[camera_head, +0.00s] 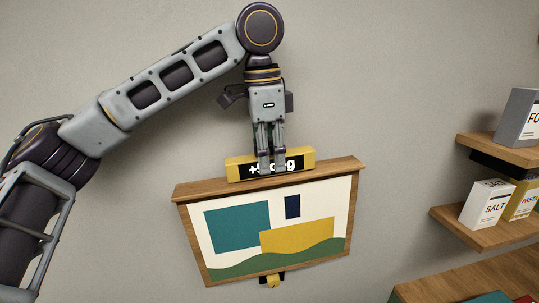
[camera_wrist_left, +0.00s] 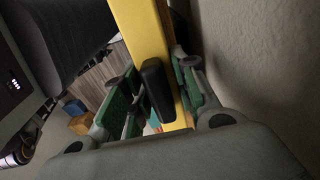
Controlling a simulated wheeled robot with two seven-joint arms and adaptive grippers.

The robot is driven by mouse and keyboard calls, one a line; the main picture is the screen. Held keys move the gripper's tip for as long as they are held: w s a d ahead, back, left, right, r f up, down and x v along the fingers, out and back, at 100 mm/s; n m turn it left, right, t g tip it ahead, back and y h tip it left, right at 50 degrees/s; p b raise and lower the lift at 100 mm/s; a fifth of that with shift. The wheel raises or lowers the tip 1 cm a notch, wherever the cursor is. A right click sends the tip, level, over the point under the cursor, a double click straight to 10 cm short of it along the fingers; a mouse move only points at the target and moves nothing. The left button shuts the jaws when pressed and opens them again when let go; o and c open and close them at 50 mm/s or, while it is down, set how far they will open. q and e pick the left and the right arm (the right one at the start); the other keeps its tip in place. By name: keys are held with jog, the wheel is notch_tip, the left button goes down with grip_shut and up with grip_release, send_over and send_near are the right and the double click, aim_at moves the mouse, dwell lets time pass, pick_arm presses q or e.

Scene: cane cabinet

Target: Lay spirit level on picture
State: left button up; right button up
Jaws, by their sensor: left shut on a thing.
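The spirit level (camera_head: 239,170) is a yellow bar with a black face, partly covered by my gripper's fingers. My left gripper (camera_head: 272,168) is shut on its middle from above. The level is at the top ledge of the wood-framed picture (camera_head: 227,217), tilted slightly up to the right, roughly along the ledge; I cannot tell whether they touch. The picture hangs on the wall with its left end lower. In the left wrist view, the yellow level (camera_wrist_left: 146,32) runs between the green-padded fingers (camera_wrist_left: 158,95). My right gripper is not in view.
A small yellow and black thing (camera_head: 272,281) shows below the picture. The wall between picture and shelves is clear.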

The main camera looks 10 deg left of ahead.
pick_arm(q)
jog(key=shift+f, duration=0.2)
dwell(0.5)
jog(key=o, duration=1.2)
jog(key=shift+c, duration=0.2)
jog(key=shift+s+a+r, duration=0.1)
jog(key=shift+a+r, duration=0.05)
jog(key=shift+r, duration=1.85)
jog(key=shift+s+a+r, duration=0.1)
jog(key=shift+a+r, duration=0.05)
jog(key=shift+r, duration=1.85)
jog(key=shift+a+r, duration=0.15)
jog(key=shift+r, duration=1.85)
jog(key=shift+f, duration=0.1)
